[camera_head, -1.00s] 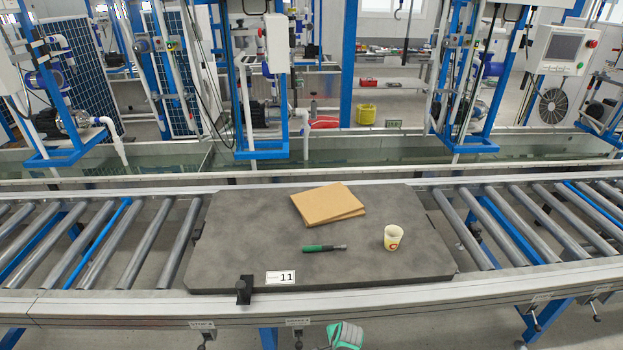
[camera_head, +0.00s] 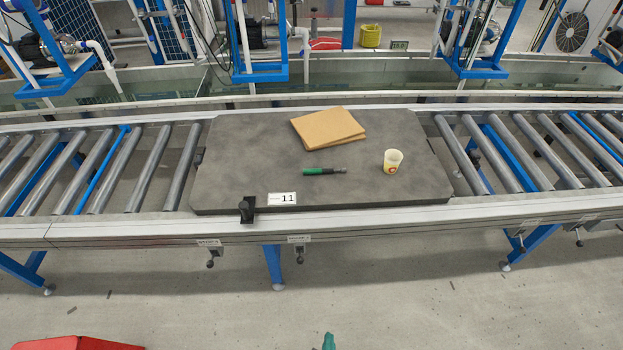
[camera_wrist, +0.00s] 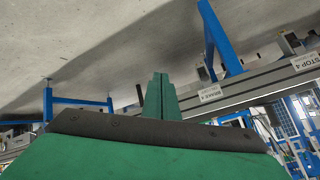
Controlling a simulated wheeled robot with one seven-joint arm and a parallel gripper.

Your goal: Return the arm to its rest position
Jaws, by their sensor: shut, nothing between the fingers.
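My gripper (camera_wrist: 161,98) shows in the wrist view as green fingers pressed together with nothing between them. In the head view only a small green tip of my gripper (camera_head: 328,342) shows at the bottom edge, over the floor. It is well short of the conveyor and touches nothing there. Most of my arm is out of the head view.
A dark board (camera_head: 240,165) on the roller conveyor (camera_head: 110,232) bears brown cardboard (camera_head: 327,127), a green-handled tool (camera_head: 322,171) and a paper cup (camera_head: 392,161). A red object (camera_head: 75,343) is at the bottom left. The floor before the conveyor is otherwise clear.

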